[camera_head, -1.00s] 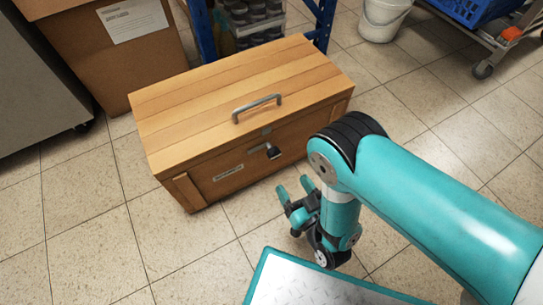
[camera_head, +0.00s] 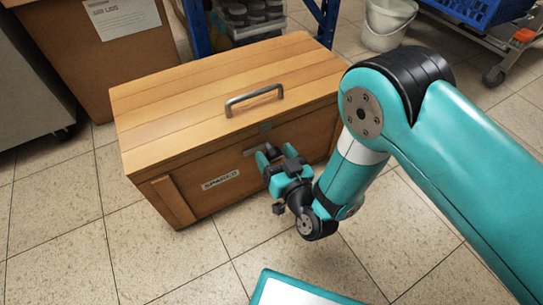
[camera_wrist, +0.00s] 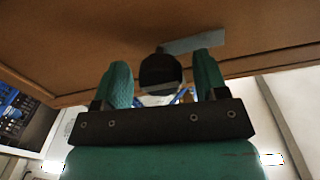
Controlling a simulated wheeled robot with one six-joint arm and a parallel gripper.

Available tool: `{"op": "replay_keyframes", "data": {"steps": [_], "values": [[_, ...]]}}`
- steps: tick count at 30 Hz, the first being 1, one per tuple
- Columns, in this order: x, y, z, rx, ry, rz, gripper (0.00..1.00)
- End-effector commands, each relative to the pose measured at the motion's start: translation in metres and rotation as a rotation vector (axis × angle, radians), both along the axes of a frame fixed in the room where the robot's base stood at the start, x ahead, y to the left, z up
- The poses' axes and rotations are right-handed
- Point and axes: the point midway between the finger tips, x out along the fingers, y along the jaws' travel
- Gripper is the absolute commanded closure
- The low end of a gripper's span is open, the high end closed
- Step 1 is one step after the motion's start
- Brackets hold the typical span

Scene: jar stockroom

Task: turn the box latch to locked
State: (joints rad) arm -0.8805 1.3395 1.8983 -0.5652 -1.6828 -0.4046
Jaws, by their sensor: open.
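The wooden box (camera_head: 175,105) stands on the floor with its lid down and a metal handle on top. Its latch has a dark round knob (camera_wrist: 160,72) and a flat metal bar (camera_wrist: 195,43) against the box front. My gripper (camera_head: 276,158) is open at the box front. In the wrist view its teal fingers (camera_wrist: 162,80) stand on either side of the knob, with visible gaps. In the head view the gripper mostly hides the knob.
A cardboard box (camera_head: 90,60) stands behind left, and a blue shelf frame (camera_head: 200,35) behind the wooden box. A white bucket (camera_head: 388,25) and a cart with a blue crate (camera_head: 480,8) are at the back right. Tiled floor in front is clear.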

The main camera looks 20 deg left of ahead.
Motion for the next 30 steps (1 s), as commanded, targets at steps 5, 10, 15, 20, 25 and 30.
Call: {"op": "replay_keyframes", "data": {"steps": [5, 10, 15, 20, 25, 30], "values": [[0.010, 0.011, 0.000, 0.002, -0.001, 0.001, 0.34], [0.012, 0.014, 0.001, 0.002, 0.000, 0.004, 0.34], [0.012, 0.014, 0.001, 0.001, -0.001, 0.004, 0.34], [0.012, 0.014, 0.001, 0.001, -0.001, 0.004, 0.66], [0.012, 0.013, 0.001, 0.001, -0.001, 0.003, 0.83], [0.012, 0.013, 0.001, 0.011, 0.011, 0.002, 0.83]]}}
